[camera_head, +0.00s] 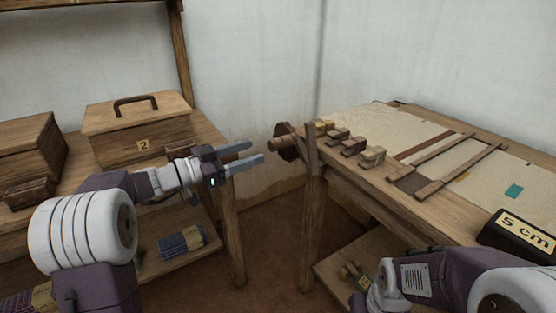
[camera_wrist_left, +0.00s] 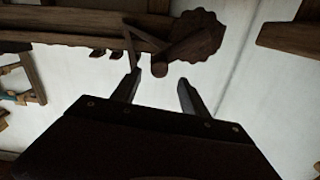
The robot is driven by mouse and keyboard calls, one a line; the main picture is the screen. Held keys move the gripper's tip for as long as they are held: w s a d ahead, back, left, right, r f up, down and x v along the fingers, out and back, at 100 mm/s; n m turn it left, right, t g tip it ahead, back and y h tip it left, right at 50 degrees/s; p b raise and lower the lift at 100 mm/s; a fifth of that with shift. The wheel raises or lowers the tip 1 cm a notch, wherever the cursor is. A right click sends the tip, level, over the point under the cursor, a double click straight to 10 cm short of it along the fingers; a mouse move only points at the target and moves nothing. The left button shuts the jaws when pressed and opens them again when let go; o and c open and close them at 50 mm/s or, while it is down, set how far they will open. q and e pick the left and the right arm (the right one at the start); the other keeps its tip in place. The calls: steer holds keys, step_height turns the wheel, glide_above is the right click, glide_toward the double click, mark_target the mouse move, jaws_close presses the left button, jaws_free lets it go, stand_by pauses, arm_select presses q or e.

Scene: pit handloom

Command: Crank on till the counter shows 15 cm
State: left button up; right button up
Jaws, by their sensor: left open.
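The counter (camera_head: 521,236) is a dark box at the right edge of the loom table, and its label reads 5 cm. The crank (camera_head: 287,143) is a dark wooden wheel with a peg handle at the loom's left end; the toothed wheel also shows in the left wrist view (camera_wrist_left: 203,37). My left gripper (camera_head: 256,153) is open and empty, a short gap to the left of the crank. Its two fingers (camera_wrist_left: 158,88) point toward the wheel in the left wrist view. My right arm shows at the lower right, but its fingertips are not clearly visible.
The loom table (camera_head: 447,205) carries cloth, a wooden frame (camera_head: 450,163) and several small blocks (camera_head: 354,147). A lidded box marked 2 (camera_head: 138,128) stands on the left bench. A folded blue cloth (camera_head: 182,243) lies on the shelf below. A floor gap separates bench and loom.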

mark_target(278, 144)
arm_select(q)
steer(key=b+x, duration=0.1)
steer(key=x, duration=0.8)
steer(key=shift+d+r, duration=0.1)
jaws_close()
stand_by(1.1)
